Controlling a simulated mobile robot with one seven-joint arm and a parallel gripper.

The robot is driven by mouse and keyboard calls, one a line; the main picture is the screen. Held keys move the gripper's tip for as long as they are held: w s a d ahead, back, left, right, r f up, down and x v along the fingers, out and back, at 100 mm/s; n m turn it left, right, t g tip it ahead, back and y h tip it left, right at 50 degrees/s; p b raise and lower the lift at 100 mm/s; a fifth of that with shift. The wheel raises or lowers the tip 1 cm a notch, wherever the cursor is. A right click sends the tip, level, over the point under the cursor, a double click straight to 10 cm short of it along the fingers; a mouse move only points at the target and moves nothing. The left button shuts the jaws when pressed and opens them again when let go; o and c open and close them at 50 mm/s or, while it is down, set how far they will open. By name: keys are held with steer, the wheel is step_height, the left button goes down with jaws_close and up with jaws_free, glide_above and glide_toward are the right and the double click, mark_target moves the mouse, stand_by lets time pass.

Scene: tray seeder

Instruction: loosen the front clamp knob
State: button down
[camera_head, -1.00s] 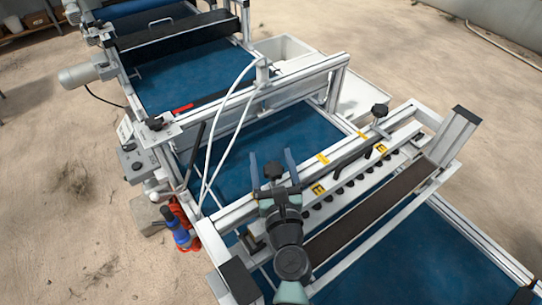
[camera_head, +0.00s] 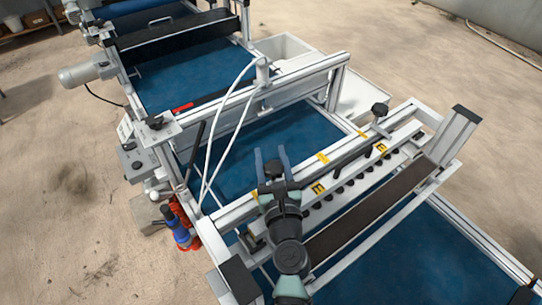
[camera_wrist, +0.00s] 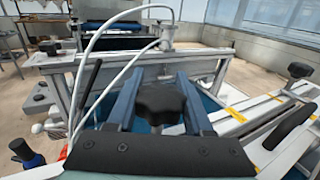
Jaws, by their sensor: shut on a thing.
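A black lobed clamp knob (camera_head: 274,170) stands on the near-left end of the aluminium cross rail, and I take it as the front clamp knob. My gripper (camera_head: 271,156) is at this knob, with one blue finger on each side. In the wrist view the knob (camera_wrist: 160,103) sits between the two fingers of my gripper (camera_wrist: 158,88), which are shut on it. The knob's stem and the finger contact are partly hidden. A second black knob (camera_head: 380,109) stands at the far right end of the rail, clear of my gripper.
A row of black nozzles and yellow labels (camera_head: 319,188) runs along the rail beside my gripper. White hoses (camera_head: 222,130) arch up on the left. A blue belt (camera_head: 240,160) lies below. A dark roller bar (camera_head: 360,215) is on the right.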

steer(key=shift+n+y, duration=0.4)
steer(key=shift+y, duration=0.2)
steer(key=s+a+n+g+y+b, duration=0.1)
steer(key=n+g+y+b, duration=0.2)
steer(key=n+g+y, duration=0.1)
steer(key=s+n+g+y+b, duration=0.1)
steer(key=n+g+y+b, duration=0.3)
steer(key=n+g+y, duration=0.1)
steer(key=s+a+n+g+y+b, duration=0.1)
steer(key=n+g+y+b, duration=0.3)
steer(key=g, duration=0.3)
steer(key=shift+a+n+y, duration=0.3)
steer(key=shift+a+n, duration=0.05)
steer(key=shift+n, duration=0.25)
steer(key=shift+s+g, duration=0.1)
steer(key=shift+g, duration=0.2)
steer(key=shift+c, duration=1.5)
jaws_free()
step_height(320, 180, up, 10)
